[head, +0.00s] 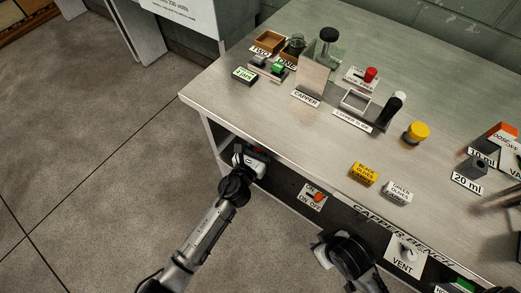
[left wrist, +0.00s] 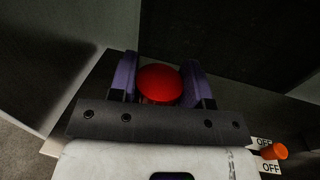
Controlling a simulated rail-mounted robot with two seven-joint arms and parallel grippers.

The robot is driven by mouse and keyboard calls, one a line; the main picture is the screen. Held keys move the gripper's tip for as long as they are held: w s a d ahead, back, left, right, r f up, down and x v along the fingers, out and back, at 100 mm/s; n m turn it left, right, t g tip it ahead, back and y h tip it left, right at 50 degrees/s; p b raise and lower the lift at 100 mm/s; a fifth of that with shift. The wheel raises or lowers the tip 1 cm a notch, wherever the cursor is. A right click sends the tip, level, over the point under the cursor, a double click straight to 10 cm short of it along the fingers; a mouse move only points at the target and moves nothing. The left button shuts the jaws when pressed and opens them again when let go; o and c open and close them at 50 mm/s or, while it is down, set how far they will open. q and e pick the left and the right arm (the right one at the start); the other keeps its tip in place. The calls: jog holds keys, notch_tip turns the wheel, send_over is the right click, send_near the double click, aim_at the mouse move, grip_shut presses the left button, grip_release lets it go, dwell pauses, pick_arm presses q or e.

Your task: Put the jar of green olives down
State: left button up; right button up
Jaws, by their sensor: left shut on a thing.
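A wrist and part of a hand of my right arm (head: 345,254) show at the bottom of the head view. Its fingers cannot be made out.
On the bench top (head: 255,110) are a yellow BLACK OLIVES block (head: 363,174), a white GREEN OLIVES block (head: 398,192), a capper stand (head: 327,42) and a yellow knob (head: 416,131). Below the front edge sits an orange ON/OFF switch (head: 318,196). The floor at left is clear.

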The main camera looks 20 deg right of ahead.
pick_arm(q)
jog(key=shift+s+f+b, duration=0.1)
jog(key=shift+f+b, duration=0.75)
jog(key=shift+f, duration=0.55)
jog(key=shift+f, duration=0.1)
jog(key=shift+f, duration=0.1)
jog(key=o, duration=1.1)
jog(key=shift+c, duration=0.2)
